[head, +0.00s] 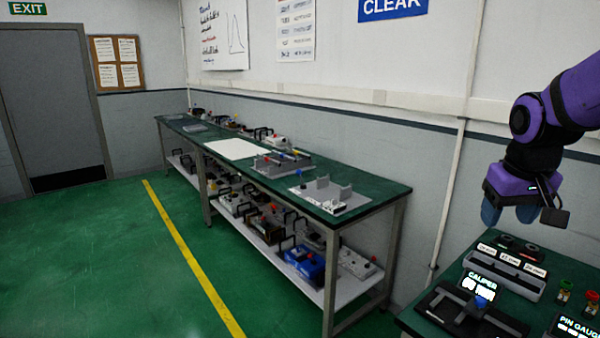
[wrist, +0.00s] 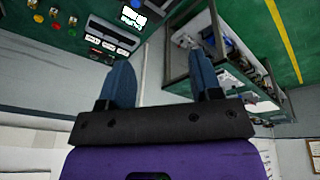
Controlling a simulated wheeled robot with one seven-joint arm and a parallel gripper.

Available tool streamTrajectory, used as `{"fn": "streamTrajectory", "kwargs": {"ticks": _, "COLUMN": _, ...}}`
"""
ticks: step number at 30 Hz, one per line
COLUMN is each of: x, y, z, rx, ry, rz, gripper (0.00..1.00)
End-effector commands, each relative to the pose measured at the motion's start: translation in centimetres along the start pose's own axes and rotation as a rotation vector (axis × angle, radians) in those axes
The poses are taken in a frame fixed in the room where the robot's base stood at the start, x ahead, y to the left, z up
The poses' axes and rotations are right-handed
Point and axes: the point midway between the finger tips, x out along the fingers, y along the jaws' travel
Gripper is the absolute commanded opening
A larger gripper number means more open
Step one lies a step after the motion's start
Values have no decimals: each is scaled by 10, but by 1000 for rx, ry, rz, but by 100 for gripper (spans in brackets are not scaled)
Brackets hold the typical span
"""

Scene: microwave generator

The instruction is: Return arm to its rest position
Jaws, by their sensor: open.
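My purple and black arm comes in from the right edge of the head view. My gripper (head: 508,208) hangs above the small workbench at the lower right, with its blue fingers pointing down. In the wrist view my gripper (wrist: 164,84) shows its two blue fingers well apart. Nothing is between them. The gripper is clear of the bench and touches nothing that I can see.
Below the gripper, the near green bench (head: 420,318) carries a caliper display (head: 481,285), a labelled grey tray (head: 505,266) and a pin gauge display (head: 577,328). A long workbench (head: 385,188) with equipment stands along the wall. The green floor (head: 110,260) at left is clear.

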Motion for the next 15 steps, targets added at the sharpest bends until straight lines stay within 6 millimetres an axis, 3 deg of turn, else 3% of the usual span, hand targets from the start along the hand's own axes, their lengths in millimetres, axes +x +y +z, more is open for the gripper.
{"fn": "streamTrajectory", "kwargs": {"ticks": 1, "x": -14, "y": -6, "z": 10, "rx": -4, "ry": 25, "rz": -2, "gripper": 58}}
{"fn": "streamTrajectory", "kwargs": {"ticks": 6, "x": -46, "y": -21, "z": 47, "rx": -10, "ry": 81, "rz": -21, "gripper": 58}}
{"fn": "streamTrajectory", "kwargs": {"ticks": 15, "x": -84, "y": -39, "z": 113, "rx": -25, "ry": 175, "rz": -76, "gripper": 58}}
